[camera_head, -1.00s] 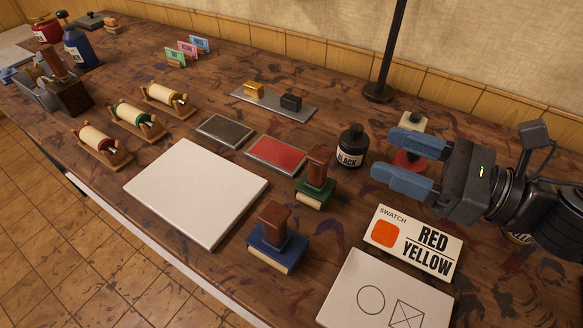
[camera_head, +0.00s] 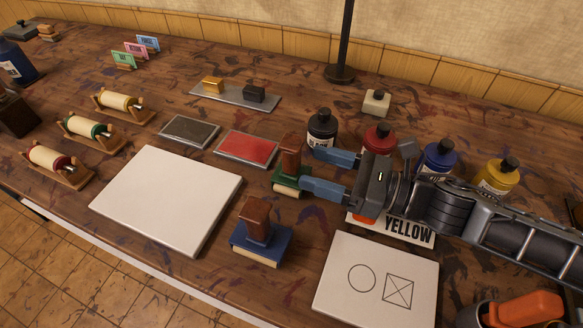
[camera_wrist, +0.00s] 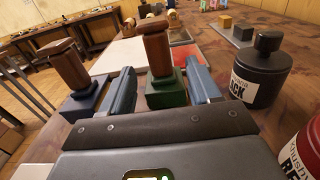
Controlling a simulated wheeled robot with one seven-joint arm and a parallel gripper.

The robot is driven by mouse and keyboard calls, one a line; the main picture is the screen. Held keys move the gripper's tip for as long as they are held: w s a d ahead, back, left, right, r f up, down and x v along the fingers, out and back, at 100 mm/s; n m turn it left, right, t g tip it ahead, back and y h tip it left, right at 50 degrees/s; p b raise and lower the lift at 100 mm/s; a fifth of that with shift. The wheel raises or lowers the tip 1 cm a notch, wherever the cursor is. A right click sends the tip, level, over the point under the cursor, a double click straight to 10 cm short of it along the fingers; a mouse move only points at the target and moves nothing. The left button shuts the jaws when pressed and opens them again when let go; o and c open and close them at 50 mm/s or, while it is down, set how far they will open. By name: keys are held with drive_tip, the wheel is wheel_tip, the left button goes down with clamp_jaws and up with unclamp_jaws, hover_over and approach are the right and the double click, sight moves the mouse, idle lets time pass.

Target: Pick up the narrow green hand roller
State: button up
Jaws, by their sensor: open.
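The narrow green hand roller stands upright, with a brown wooden handle (camera_head: 290,153), a green base and a cream roller edge at its front (camera_head: 285,190). In the wrist view its green base (camera_wrist: 166,92) shows between my two blue fingers, with the handle rising above them. My gripper (camera_head: 309,168) is open and empty, its fingertips close beside the roller on its right in the head view. I cannot tell whether a finger touches it. A wider blue hand roller (camera_head: 258,240) stands in front; in the wrist view it is left of my left finger (camera_wrist: 78,95).
A black bottle (camera_head: 322,128) stands close behind my fingers; red, blue and yellow bottles stand behind my arm. A red pad (camera_head: 246,149) and white slab (camera_head: 165,198) lie to the left. A swatch card (camera_head: 408,231) and marked board (camera_head: 350,305) lie below my gripper.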

sight(299, 163)
drive_tip(key=p+x, duration=0.1)
drive_tip(key=x, duration=0.4)
drive_tip(key=shift+w+a, duration=0.1)
drive_tip(key=shift+a, duration=0.2)
drive_tip(key=c, duration=1)
